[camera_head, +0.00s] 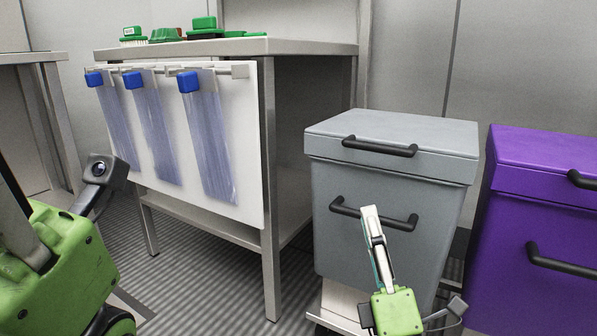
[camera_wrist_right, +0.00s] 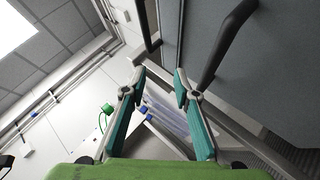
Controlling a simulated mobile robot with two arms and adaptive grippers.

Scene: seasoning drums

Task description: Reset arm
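My right gripper (camera_head: 371,213) is in front of the grey drum (camera_head: 400,262), overlapping its lower black handle (camera_head: 374,214) in the head view. No object shows in its grasp. In the right wrist view my right gripper (camera_wrist_right: 159,76) has its two teal-padded fingers apart, with an empty gap between them. The grey drum surface (camera_wrist_right: 275,65) and dark handles are close to the fingers there; contact cannot be made out. My left arm (camera_head: 62,262) comes in at the lower left edge, green with a grey bracket; its fingers are not clearly seen.
A purple drum (camera_head: 545,225) stands right of the grey one. A metal table (camera_head: 315,47) stands left of the grey drum, with green brushes (camera_head: 166,35) on top and blue-capped clear bags (camera_head: 208,140) hanging in front. Striped floor (camera_head: 200,275) lies open between my arms.

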